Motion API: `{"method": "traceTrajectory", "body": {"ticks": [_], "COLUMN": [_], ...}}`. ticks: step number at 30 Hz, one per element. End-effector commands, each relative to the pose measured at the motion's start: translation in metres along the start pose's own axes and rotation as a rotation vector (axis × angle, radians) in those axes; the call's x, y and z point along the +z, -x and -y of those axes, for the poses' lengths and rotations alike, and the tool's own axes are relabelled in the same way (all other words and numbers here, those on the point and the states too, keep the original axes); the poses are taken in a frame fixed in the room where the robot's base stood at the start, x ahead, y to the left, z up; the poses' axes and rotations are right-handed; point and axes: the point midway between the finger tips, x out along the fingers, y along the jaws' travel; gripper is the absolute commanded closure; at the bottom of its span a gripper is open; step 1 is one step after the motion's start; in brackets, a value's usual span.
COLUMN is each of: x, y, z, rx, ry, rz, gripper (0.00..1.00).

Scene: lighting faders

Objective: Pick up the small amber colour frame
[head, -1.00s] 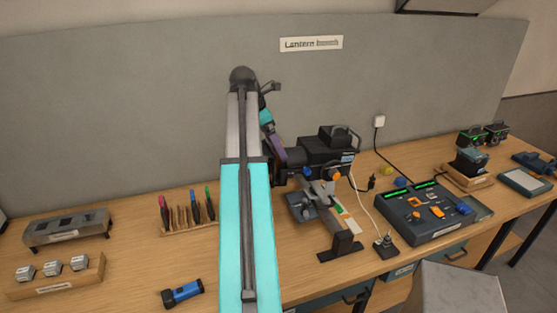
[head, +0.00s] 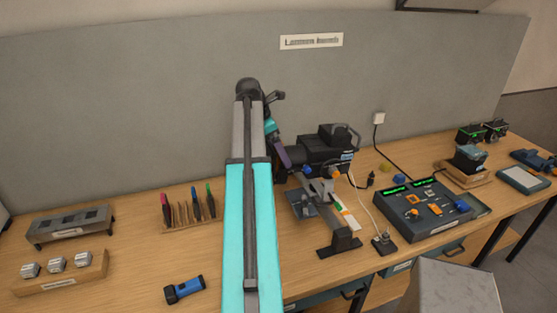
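My arm rises through the middle of the view and bends down at the far end to a purple link, left of the dark lantern. The gripper's fingers cannot be made out clearly against the lantern and its metal parts. The console and orange frame are well to the right of the arm's end.
A wooden rack (head: 187,219) holds pink, blue and green-topped pieces. A blue torch (head: 185,289) lies at the front. The lantern (head: 325,152) and its dark stand (head: 339,244) are between my arm and the console. A cable and small socket (head: 384,244) sit beside the console.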

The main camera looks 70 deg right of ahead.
Motion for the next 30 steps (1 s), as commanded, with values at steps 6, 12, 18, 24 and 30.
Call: {"method": "traceTrajectory", "body": {"ticks": [6,12,18,24,30], "x": [0.0,0.0,0.0,0.003,0.009], "y": [0.0,0.0,0.001,0.004,0.017], "z": [0.0,0.0,0.0,-0.001,-0.001], "rx": [0.0,0.0,0.0,0.001,0.001], "ry": [0.0,0.0,0.0,-0.001,-0.001], "rz": [0.0,0.0,0.0,0.001,0.001], "gripper": [0.24,0.4,0.4,0.4,0.4]}}
